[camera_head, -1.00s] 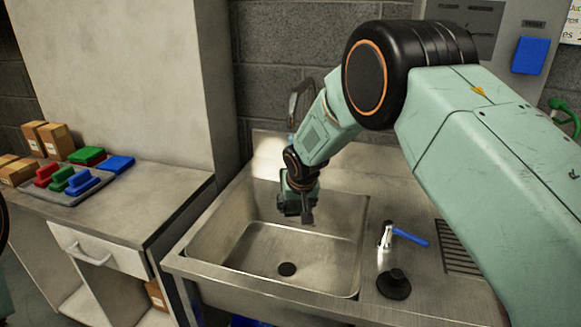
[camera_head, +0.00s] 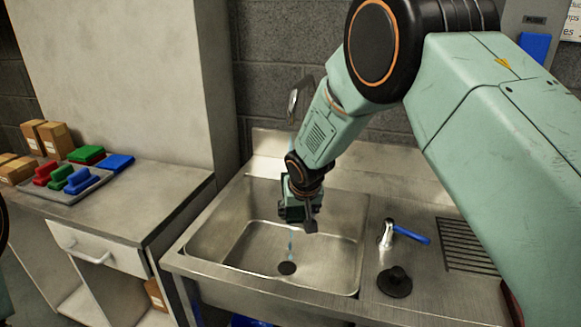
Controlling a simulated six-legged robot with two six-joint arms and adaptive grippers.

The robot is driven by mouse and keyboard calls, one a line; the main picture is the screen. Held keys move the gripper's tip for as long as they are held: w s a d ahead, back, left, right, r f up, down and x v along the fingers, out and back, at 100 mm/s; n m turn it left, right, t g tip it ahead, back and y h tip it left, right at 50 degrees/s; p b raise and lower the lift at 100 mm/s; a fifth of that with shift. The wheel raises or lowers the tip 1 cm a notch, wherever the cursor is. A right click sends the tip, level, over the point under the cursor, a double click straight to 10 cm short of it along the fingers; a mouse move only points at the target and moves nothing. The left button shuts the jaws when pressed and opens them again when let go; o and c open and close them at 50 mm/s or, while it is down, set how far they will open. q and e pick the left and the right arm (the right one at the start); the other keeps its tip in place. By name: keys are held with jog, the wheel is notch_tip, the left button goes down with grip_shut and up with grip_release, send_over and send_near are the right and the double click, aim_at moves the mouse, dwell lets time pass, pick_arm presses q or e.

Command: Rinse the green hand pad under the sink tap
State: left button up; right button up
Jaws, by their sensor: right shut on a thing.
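My right gripper (camera_head: 298,216) points down over the sink basin (camera_head: 345,215), shut on the green hand pad (camera_head: 289,210). Little of the pad shows; a dark green edge is visible between the dark fingers. A thin bluish stream of water (camera_head: 291,245) falls below the gripper towards the black drain (camera_head: 287,268). The tap spout (camera_head: 293,104) rises behind my right arm, which hides much of it. A tap lever with a blue handle (camera_head: 410,234) stands right of the basin. My left gripper is out of view.
A black plug (camera_head: 394,282) and a ribbed drainer (camera_head: 468,246) lie right of the basin. On the left counter, a grey tray (camera_head: 68,198) holds red, green and blue handled pads. Flat pads (camera_head: 118,163) and cardboard boxes (camera_head: 55,138) are beside it.

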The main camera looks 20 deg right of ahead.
jog(key=s, duration=0.1)
jog(key=s+b, duration=0.1)
jog(key=s, duration=0.1)
jog(key=shift+s+a+f+b, duration=0.1)
jog(key=shift+s+a+b, duration=0.15)
jog(key=shift+a+b, duration=0.1)
jog(key=shift+s+a+b, duration=0.15)
jog(key=shift+s+b, duration=0.1)
jog(key=shift+s, duration=0.8)
jog(key=shift+s+a+b, duration=0.1)
jog(key=shift+s+b, duration=0.15)
jog(key=shift+s, duration=0.8)
notch_tip(320, 180, down, 4)
jog(key=b, duration=0.4)
jog(key=shift+f, duration=0.15)
